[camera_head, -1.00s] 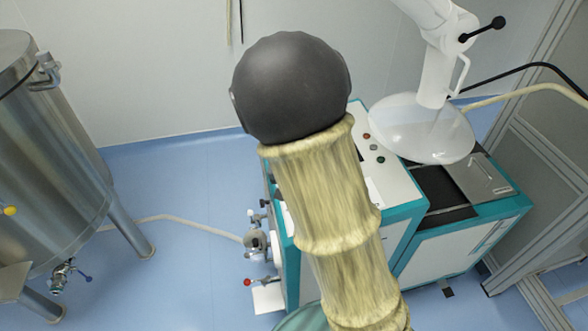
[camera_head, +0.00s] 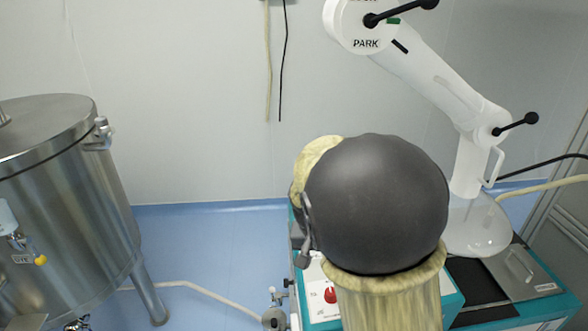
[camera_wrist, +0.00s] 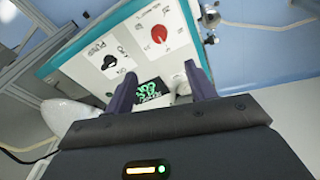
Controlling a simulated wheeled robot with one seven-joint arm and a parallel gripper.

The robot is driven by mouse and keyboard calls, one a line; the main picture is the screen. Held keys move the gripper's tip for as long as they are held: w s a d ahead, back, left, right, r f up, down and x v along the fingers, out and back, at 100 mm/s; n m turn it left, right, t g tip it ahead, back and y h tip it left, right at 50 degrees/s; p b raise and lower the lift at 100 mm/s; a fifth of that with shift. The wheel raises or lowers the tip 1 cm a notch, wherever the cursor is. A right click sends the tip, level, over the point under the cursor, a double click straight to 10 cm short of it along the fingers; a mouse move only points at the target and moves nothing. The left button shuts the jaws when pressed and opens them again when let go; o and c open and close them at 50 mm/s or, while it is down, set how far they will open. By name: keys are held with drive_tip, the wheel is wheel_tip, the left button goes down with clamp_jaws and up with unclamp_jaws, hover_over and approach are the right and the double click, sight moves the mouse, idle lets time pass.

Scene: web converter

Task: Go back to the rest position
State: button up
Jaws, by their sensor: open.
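My gripper (camera_wrist: 162,78) shows in the wrist view, with two dark purple fingers spread apart and nothing held between them. Beyond the fingers is the white control panel (camera_wrist: 130,40) of a teal-edged machine. The panel carries a red knob (camera_wrist: 158,34), a black knob (camera_wrist: 109,62) and a small dark display with green marks (camera_wrist: 150,91). In the head view my own arm, with a dark round joint and pale sleeve, covers much of the machine and hides my gripper. The red knob also shows there (camera_head: 330,295).
A steel tank (camera_head: 75,200) on legs stands at left. A white jointed arm with a dome-shaped hood (camera_head: 478,228) reaches over the machine at right. A hose (camera_head: 195,287) crosses the blue floor (camera_head: 215,250), which is open between tank and machine. A white wall is behind.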

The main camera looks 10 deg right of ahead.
drive_tip(key=s+d+f+n+t+y, duration=0.1)
drive_tip(key=s+d+f+n+y, duration=0.1)
drive_tip(key=s, duration=0.9)
drive_tip(key=shift+s+d+f+n, duration=0.4)
drive_tip(key=shift+d+f, duration=0.15)
drive_tip(key=shift+d, duration=0.25)
